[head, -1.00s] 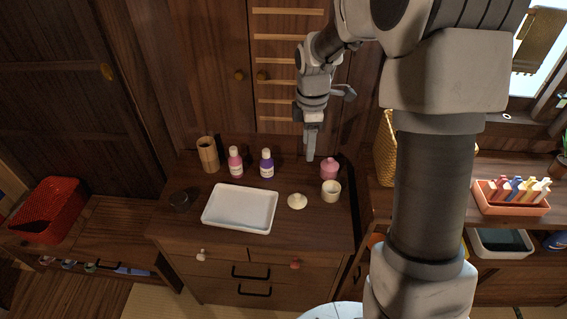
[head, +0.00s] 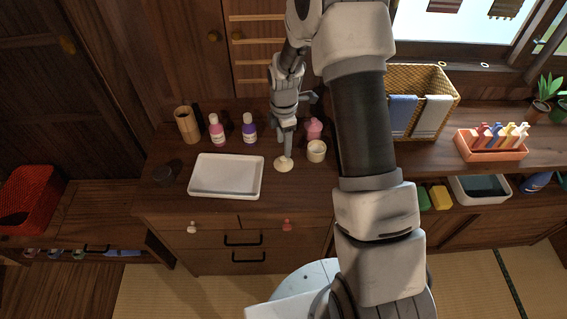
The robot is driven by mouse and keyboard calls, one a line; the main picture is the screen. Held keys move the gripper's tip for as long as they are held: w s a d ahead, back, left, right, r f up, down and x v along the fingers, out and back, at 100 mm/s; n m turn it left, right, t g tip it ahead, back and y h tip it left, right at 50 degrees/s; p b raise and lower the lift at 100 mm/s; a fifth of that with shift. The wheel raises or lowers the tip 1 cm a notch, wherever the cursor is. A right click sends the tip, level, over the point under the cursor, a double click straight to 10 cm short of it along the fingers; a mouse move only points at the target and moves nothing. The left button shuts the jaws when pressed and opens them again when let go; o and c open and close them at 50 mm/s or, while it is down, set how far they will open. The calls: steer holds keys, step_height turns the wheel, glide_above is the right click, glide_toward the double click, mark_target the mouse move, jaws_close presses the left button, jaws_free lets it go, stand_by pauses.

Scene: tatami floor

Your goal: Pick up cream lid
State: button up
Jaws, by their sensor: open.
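The cream lid (head: 284,165) lies on the dark wooden cabinet top, right of the white tray. A small cream jar (head: 316,151) stands just right of it, with no lid on it. My gripper (head: 285,152) points down directly above the lid, its fingertips at or very near the lid's top. The jaws are open, though the two fingers overlap in this view. I cannot tell whether they touch the lid. The fingers hide part of the lid's far edge.
A white tray (head: 227,176) sits left of the lid. Behind are a pink bottle (head: 217,131), a purple bottle (head: 249,129), a bamboo cup (head: 187,125) and a pink jar (head: 314,129). A wicker basket (head: 432,84) stands on the right counter. The cabinet top in front of the lid is clear.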

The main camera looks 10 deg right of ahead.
mark_target(284, 158)
step_height(284, 158, down, 6)
steer(key=shift+s+r, duration=0.1)
steer(key=shift+r, duration=0.05)
jaws_close()
stand_by(0.4)
